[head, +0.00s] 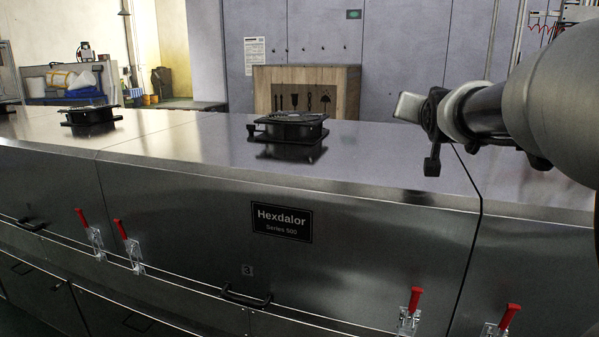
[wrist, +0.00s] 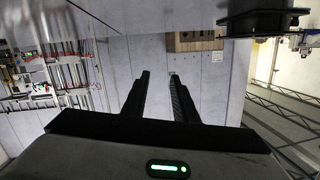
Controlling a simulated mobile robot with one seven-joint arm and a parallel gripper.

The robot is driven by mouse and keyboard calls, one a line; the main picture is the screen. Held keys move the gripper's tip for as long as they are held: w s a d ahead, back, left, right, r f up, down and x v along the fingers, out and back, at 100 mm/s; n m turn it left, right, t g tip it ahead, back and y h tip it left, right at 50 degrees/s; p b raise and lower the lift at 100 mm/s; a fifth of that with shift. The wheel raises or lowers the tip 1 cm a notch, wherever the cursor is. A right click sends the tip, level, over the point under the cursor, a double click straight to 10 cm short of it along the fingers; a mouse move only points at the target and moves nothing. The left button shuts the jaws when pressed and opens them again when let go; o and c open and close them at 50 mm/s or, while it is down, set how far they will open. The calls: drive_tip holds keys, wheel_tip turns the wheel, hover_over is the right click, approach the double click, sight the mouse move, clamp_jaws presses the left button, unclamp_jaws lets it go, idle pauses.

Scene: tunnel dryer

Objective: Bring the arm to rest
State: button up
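My arm reaches in from the right in the head view and hangs above the steel dryer (head: 190,225). My gripper (wrist: 158,75) shows in the wrist view with two dark fingers apart. Only the grey wall shows between them, and nothing is held. In the head view I cannot make out the gap between the fingers. The arm end appears apart from the dryer top.
Black round fan units (head: 290,127) and (head: 92,116) stand on the dryer top. Red-handled clamps (head: 416,300) and black handles (head: 246,297) line its front. A wooden tool board (head: 305,90) stands behind. The top between fan and arm is clear.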

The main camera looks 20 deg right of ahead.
drive_tip(key=s+a+f+n+g+y+b, duration=0.1)
drive_tip(key=s+a+f+n+g+y, duration=0.2)
drive_tip(key=a+f, duration=0.55)
drive_tip(key=s+a+f+n+y+b, duration=0.25)
drive_tip(key=s+a+f, duration=0.3)
drive_tip(key=a, duration=0.55)
drive_tip(key=s+a+f+n+g+y+b, duration=0.1)
drive_tip(key=s+a+f+n+g, duration=0.15)
drive_tip(key=s+a+f, duration=0.5)
drive_tip(key=s+a+f+n+g+y, duration=0.1)
drive_tip(key=s+a+f+g, duration=0.3)
drive_tip(key=s+f, duration=0.55)
wheel_tip(320, 180, up, 26)
drive_tip(key=p, duration=2.4)
drive_tip(key=shift+w+d+m+t, duration=0.25)
drive_tip(key=shift+w+m+t, duration=0.05)
drive_tip(key=shift+t, duration=0.05)
